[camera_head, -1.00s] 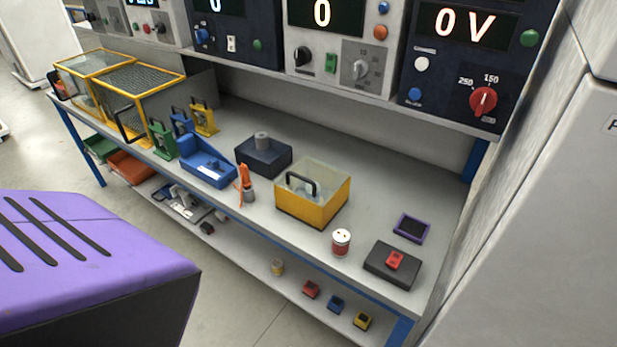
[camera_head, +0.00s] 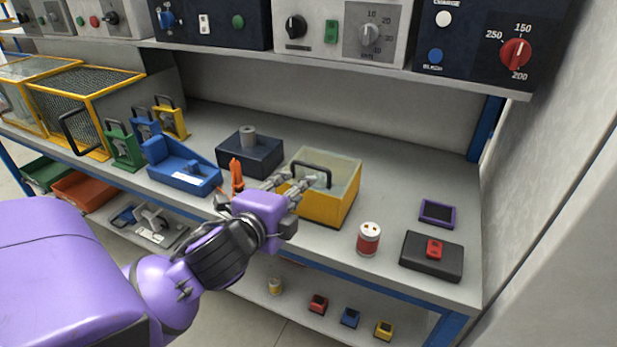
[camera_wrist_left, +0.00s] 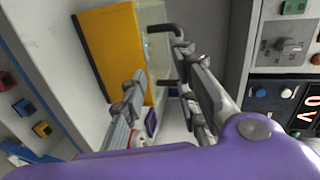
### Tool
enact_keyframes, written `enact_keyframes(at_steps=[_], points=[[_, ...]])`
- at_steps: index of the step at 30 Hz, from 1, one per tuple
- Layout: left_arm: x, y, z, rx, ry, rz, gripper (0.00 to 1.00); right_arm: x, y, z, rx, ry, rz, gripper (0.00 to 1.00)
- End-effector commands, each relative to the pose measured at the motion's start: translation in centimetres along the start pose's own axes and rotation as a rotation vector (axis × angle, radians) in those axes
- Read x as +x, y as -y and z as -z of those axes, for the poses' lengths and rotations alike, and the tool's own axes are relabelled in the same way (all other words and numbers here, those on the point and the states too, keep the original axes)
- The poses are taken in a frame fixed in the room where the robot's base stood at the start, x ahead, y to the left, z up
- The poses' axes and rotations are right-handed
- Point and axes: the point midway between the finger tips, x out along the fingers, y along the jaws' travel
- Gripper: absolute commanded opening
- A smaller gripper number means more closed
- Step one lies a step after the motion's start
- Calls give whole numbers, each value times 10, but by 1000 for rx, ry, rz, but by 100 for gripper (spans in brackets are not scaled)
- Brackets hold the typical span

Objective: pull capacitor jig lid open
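The capacitor jig is a yellow box (camera_head: 325,208) with a clear lid (camera_head: 345,170) lying closed on top. A black arched handle (camera_head: 316,168) stands on the lid. My left gripper (camera_head: 296,181) is at the near left side of the jig, fingers spread toward the handle. In the left wrist view the gripper (camera_wrist_left: 158,62) is open, with the yellow box (camera_wrist_left: 110,50) beyond its fingers. One finger partly covers the black handle (camera_wrist_left: 165,30) there. I cannot tell whether it touches. My right gripper is out of view.
Left of the jig are a dark block with a grey cylinder (camera_head: 249,155), orange pliers (camera_head: 236,177) and a blue tray (camera_head: 182,175). To the right are a red-white can (camera_head: 368,240), a dark box with a red switch (camera_head: 432,257) and a purple-framed pad (camera_head: 437,213). Instruments hang above.

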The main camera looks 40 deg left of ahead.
Motion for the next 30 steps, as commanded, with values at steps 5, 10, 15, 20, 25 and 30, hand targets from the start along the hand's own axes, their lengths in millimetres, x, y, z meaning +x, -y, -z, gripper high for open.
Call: enact_keyframes(at_steps=[5,10,15,20,25,30], points=[[2,26,4,62,4,57,28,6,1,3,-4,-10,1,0],[18,30,4,66,5,62,28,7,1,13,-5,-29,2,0],[46,32,4,65,5,61,28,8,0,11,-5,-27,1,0],[68,32,4,64,4,61,28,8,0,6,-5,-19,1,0],[78,33,4,64,4,60,28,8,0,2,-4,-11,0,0],[79,33,4,64,4,59,28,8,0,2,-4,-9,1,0]])
